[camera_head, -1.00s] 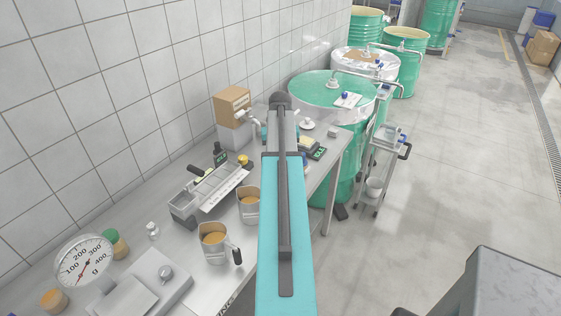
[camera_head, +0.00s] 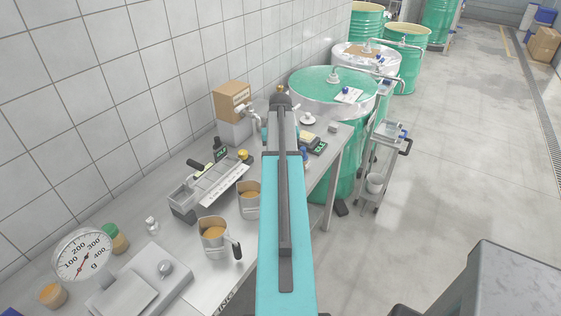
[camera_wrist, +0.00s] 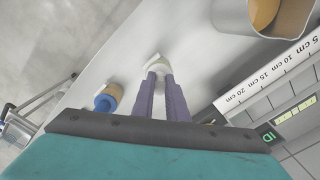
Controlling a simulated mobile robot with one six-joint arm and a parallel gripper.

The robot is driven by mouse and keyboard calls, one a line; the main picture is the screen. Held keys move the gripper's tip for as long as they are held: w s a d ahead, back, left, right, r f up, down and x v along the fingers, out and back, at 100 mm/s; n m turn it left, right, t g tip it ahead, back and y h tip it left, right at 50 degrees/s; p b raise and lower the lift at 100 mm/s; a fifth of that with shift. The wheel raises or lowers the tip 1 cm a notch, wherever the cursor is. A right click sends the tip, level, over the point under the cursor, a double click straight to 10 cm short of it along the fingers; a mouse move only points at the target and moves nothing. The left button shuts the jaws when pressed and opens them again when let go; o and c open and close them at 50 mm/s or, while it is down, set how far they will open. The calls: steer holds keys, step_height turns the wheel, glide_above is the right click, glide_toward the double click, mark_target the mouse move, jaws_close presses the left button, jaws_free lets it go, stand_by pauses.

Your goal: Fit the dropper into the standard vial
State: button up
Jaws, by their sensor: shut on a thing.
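My gripper (camera_wrist: 160,80) is shut on a small whitish thing (camera_wrist: 155,61) at its fingertips, in the wrist view. It may be the dropper, but its shape is mostly hidden by the fingers. In the head view my arm hides the gripper. A small clear bottle (camera_head: 152,223) stands upright on the bench at the left in the head view. I cannot tell whether it is the standard vial.
Metal jugs (camera_head: 213,234) stand left of my arm, beside a grey ruled tray (camera_head: 184,205). A dial scale (camera_head: 83,254) is at front left. A cardboard box (camera_head: 231,99) is at the wall. Green drums (camera_head: 328,90) and a cart (camera_head: 388,133) stand beyond the bench.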

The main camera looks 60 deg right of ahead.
steer(key=o, duration=0.7)
steer(key=shift+r, duration=0.1)
steer(key=shift+r+p, duration=2.45)
steer(key=shift+r, duration=4.35)
